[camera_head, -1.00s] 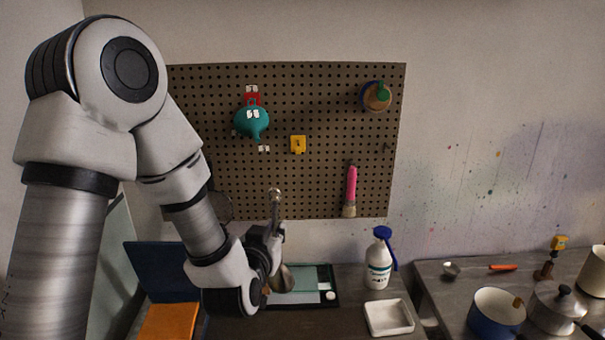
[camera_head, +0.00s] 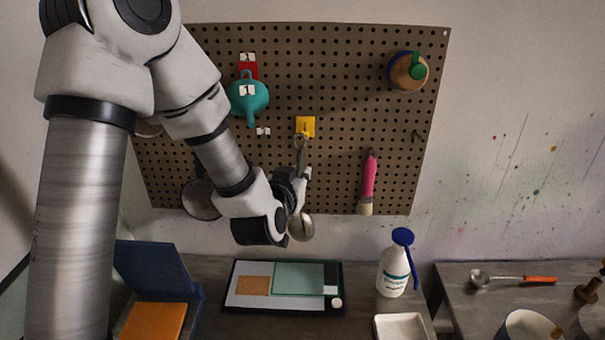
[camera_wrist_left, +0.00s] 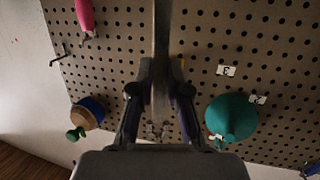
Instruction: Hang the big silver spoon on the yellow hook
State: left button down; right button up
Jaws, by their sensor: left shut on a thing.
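The big silver spoon hangs upright in my left gripper (camera_head: 302,178), bowl (camera_head: 301,228) down and handle end (camera_head: 300,146) up. The gripper is shut on its handle. The yellow hook (camera_head: 305,124) is on the pegboard. The handle's end overlaps the hook's lower edge in the head view; whether they touch I cannot tell. My right gripper is not in view.
The pegboard (camera_head: 340,75) also carries a teal funnel (camera_head: 249,97), a pink-handled brush (camera_head: 369,180) and a brown and green item (camera_head: 408,71). The board around the hook is clear.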

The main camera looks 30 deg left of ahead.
pick_arm(q)
jog(key=shift+w+a, duration=0.3)
jog(key=x, duration=0.4)
jog(key=a+p+x, duration=0.1)
jog(key=x, duration=0.3)
jog(key=shift+w+a+r, duration=0.1)
jog(key=shift+w+a, duration=0.05)
jog(key=shift+a, duration=0.05)
jog(key=shift+a+f, duration=0.15)
jog(key=shift+f, duration=0.1)
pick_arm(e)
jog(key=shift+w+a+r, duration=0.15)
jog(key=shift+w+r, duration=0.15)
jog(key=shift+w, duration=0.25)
pick_arm(q)
jog(key=shift+w, duration=0.15)
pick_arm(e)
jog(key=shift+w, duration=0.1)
